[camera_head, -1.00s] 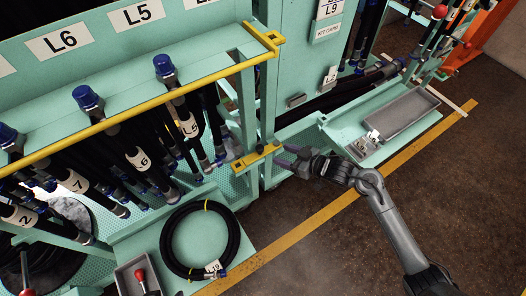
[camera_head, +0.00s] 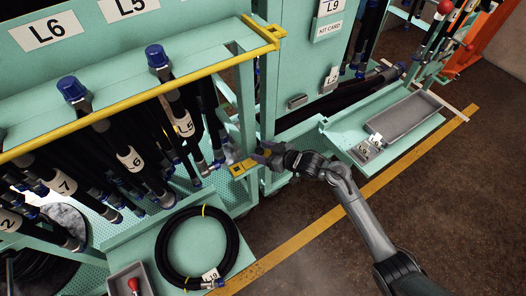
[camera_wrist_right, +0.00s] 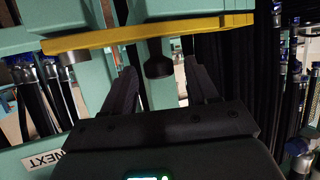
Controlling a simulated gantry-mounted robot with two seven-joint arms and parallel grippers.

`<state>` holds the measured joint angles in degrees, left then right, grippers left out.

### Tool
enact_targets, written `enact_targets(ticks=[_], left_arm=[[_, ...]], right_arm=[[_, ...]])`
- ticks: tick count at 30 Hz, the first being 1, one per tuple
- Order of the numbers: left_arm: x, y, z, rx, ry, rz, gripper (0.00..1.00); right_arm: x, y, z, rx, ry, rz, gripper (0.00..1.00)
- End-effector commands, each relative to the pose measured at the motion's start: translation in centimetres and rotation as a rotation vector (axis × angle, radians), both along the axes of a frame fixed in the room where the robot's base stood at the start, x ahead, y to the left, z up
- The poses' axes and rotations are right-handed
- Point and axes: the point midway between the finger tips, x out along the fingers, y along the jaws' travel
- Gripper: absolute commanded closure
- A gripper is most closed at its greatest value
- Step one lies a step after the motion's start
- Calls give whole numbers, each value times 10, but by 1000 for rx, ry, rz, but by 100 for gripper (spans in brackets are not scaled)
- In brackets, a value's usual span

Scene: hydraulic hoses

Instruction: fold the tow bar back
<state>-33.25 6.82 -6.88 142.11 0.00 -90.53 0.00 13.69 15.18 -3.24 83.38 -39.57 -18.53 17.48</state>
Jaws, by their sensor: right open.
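A short yellow bar (camera_head: 241,168) sits low at the cart's front corner post, and I take it to be the tow bar's end. In the right wrist view a yellow bar (camera_wrist_right: 140,35) spans the top, with a black knob (camera_wrist_right: 158,66) under it. My right gripper (camera_head: 264,155) is at this bar in the head view and covers part of it. In the wrist view its open fingers stand on either side of the knob; I cannot tell whether they touch it. My left gripper is not in view.
The green cart carries several capped hoses (camera_head: 180,105) behind a yellow rail (camera_head: 130,104). A coiled hose (camera_head: 166,245) lies on a low shelf at the front. A grey tray (camera_head: 405,118) sits on a shelf at right. The brown floor at lower right is clear except for my arm.

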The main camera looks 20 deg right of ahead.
Motion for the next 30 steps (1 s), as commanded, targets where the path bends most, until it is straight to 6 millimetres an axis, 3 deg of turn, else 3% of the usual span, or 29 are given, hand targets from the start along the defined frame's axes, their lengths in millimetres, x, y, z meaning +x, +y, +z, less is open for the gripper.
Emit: enact_targets(ticks=[3,15,30], left_arm=[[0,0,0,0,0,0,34],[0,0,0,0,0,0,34],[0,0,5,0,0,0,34]], right_arm=[[0,0,0,0,0,0,42],[0,0,0,0,0,0,100],[-4,-6,2,-2,-1,58,100]])
